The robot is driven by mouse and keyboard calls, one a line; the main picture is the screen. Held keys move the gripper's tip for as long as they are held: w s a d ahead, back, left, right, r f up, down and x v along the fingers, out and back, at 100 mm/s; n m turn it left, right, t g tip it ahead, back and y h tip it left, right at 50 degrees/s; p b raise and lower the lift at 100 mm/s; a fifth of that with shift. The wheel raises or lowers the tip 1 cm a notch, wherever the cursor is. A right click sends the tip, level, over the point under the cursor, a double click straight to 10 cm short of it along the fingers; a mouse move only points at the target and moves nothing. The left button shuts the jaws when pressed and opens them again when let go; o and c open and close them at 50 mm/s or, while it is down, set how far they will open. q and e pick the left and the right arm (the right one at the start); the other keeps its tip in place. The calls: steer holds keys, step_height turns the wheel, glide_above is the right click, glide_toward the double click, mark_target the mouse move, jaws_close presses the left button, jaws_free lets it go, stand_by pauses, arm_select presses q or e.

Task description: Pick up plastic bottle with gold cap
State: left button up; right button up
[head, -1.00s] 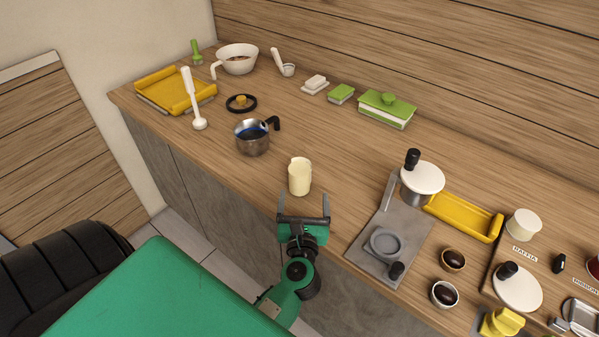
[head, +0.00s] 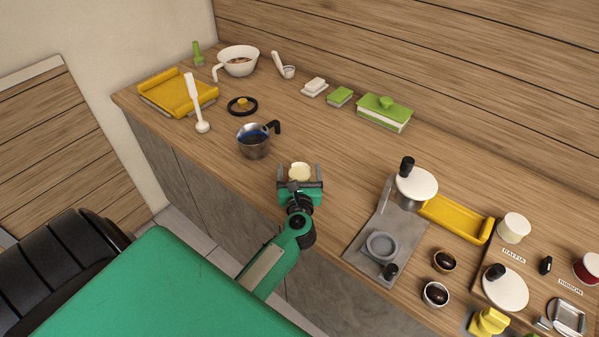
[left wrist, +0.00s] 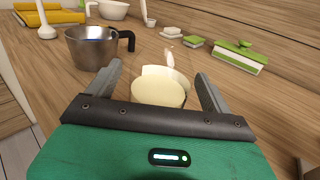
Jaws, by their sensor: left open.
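I cannot make out a plastic bottle with a gold cap in either view. A cream-coloured jug (head: 300,172) stands upright on the counter near its front edge. My left gripper (head: 301,169) is open, with one finger on each side of the jug. In the left wrist view the jug (left wrist: 160,92) sits between the spread fingers (left wrist: 158,75), and its lower part is hidden behind the gripper body. I cannot tell whether a finger touches it. My right gripper is not in view.
A steel pot (head: 253,142) with a black handle stands left of the jug. A grey slab (head: 372,245) with a dish lies to the right. A green-lidded box (head: 385,112) is at the back. The counter (head: 335,140) behind the jug is clear.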

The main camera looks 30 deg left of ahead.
arm_select(q)
steer(key=shift+x, duration=1.1)
steer(key=c, duration=1.2)
steer(key=shift+o, duration=0.2)
steer(key=shift+r, duration=0.1)
step_height(320, 180, up, 20)
steer(key=o, duration=0.6)
steer(key=shift+c, duration=0.2)
steer(key=c, duration=0.6)
